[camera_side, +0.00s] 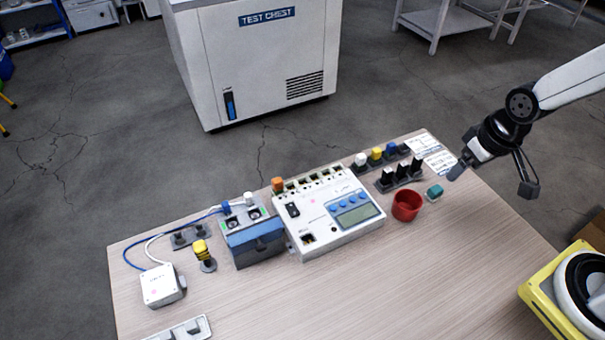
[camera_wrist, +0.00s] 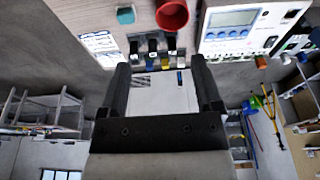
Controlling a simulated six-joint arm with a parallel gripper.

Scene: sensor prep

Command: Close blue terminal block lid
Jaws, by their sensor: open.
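The blue terminal block (camera_side: 256,240) sits on the bench left of the white instrument. Its blue lid (camera_side: 257,246) appears swung down to the front, and the terminals behind it (camera_side: 243,220) are exposed. A blue and a white wire plug run to the block's top. The block is not clearly visible in the wrist view.
The white instrument (camera_side: 332,222) stands between the block and my gripper's side. A red cup (camera_side: 406,205), a teal cube (camera_side: 434,192) and racks of coloured plugs (camera_side: 390,155) are near my gripper. A white box (camera_side: 160,287) is at left. The front bench is mostly clear.

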